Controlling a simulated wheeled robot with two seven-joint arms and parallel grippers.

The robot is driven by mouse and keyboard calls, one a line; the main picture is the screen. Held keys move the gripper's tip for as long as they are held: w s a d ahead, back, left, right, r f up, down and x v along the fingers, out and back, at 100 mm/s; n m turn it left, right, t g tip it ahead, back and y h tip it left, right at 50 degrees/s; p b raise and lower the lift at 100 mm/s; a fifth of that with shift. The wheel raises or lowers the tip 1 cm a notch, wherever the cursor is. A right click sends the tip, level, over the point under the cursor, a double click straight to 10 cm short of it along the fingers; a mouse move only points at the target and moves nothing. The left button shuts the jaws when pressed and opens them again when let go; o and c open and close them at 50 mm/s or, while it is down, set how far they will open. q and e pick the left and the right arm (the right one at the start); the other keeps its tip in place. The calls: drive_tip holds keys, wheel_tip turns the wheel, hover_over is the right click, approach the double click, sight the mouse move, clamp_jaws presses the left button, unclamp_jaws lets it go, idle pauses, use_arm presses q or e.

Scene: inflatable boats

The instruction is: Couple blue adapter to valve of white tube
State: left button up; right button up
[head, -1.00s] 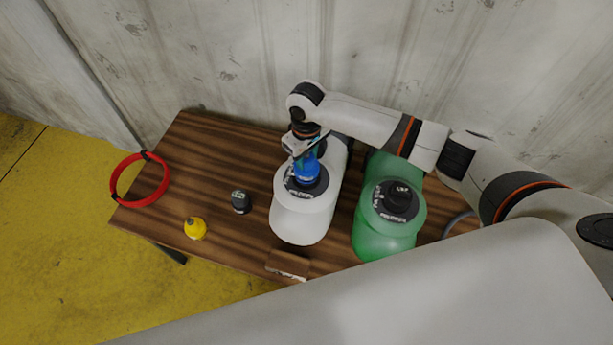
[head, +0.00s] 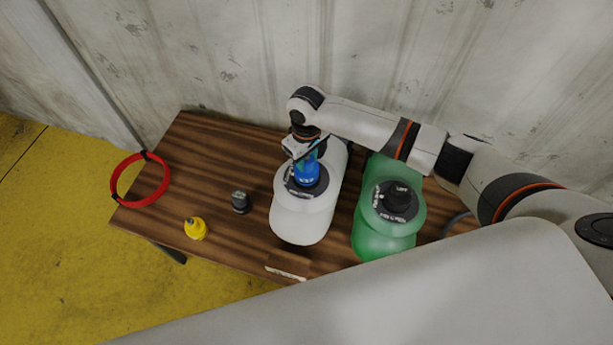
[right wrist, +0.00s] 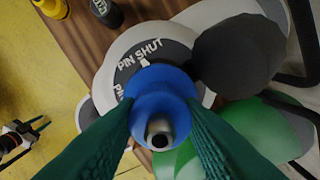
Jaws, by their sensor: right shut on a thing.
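The blue adapter (head: 306,173) stands upright over the valve (head: 300,186) of the white tube (head: 303,220). In the right wrist view, the adapter (right wrist: 163,100) is between the green fingers of my right gripper (right wrist: 165,125), which is shut on it. The tube's dark valve plate (right wrist: 140,58) with "PIN SHUT" lettering lies behind it. The adapter hides the valve's centre, so I cannot tell whether the two are coupled. My left gripper (right wrist: 38,125) shows small at the left of the right wrist view, apparently open and empty, away from the tube.
A green tube (head: 385,240) with a dark valve (head: 398,200) lies just right of the white one. A yellow adapter (head: 195,228) and a dark grey one (head: 241,201) stand left. A red ring (head: 140,180) overhangs the left edge of the wooden table (head: 200,150).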

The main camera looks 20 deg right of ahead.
drive_tip(key=shift+f+b, duration=0.35)
drive_tip(key=shift+f, duration=0.45)
idle(0.4)
drive_tip(key=shift+r+p, duration=0.15)
drive_tip(key=shift+p, duration=0.3)
drive_tip(key=shift+s+r+m+p, duration=0.1)
drive_tip(key=shift+m+p, duration=0.75)
drive_tip(key=shift+m, duration=0.15)
drive_tip(key=shift+m+p, duration=0.6)
drive_tip(key=shift+m, duration=0.1)
drive_tip(key=shift+f+m, duration=0.25)
drive_tip(key=shift+m, duration=0.15)
